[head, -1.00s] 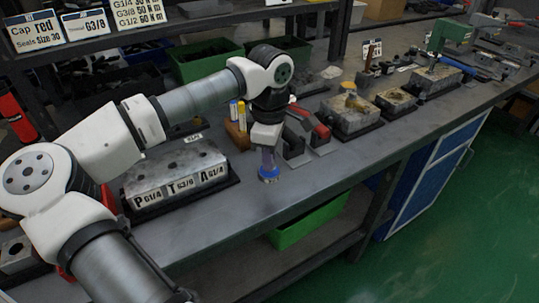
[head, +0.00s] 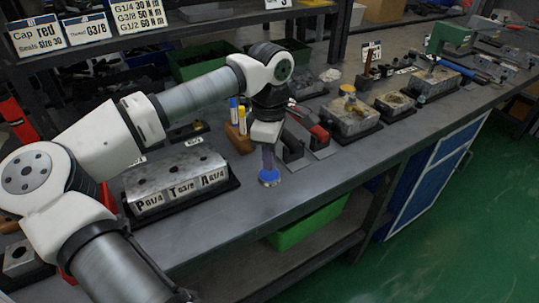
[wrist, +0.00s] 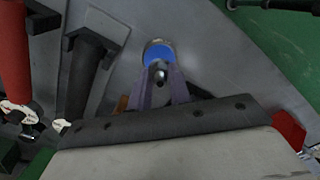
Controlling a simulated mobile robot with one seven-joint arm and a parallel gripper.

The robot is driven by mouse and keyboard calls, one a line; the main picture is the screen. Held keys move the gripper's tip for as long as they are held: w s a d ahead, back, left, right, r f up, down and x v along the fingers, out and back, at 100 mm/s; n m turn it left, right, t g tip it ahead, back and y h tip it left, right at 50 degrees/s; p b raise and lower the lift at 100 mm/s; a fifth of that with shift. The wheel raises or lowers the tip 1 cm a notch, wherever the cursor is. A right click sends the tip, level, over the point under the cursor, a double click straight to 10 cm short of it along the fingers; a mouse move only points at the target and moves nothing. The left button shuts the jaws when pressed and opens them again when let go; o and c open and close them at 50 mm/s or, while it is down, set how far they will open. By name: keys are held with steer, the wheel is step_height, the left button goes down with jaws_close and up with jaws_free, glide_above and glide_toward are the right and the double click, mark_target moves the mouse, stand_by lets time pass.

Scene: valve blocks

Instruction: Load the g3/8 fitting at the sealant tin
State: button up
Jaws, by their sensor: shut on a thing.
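My gripper (head: 268,172) points down over the bench, its two fingers shut on a small dark metallic fitting (wrist: 159,74) that shows between the fingertips in the wrist view. Directly below or just beyond it is a round blue-topped tin with a pale rim (wrist: 157,50), which also shows in the head view (head: 270,180). In the pictures the fitting overlaps the blue surface; I cannot tell whether it touches it. The fingers hide most of the fitting.
A metal valve block (head: 176,177) with ports labelled P G1/4, T G3/8 and A G1/4 stands to the left. A wooden holder (head: 240,140) with markers and dark stands with a red part (head: 319,132) are close by. The front bench strip is clear.

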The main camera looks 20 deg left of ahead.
steer(key=shift+r+p, duration=1.45)
steer(key=shift+r, duration=1.2)
steer(key=shift+f, duration=0.1)
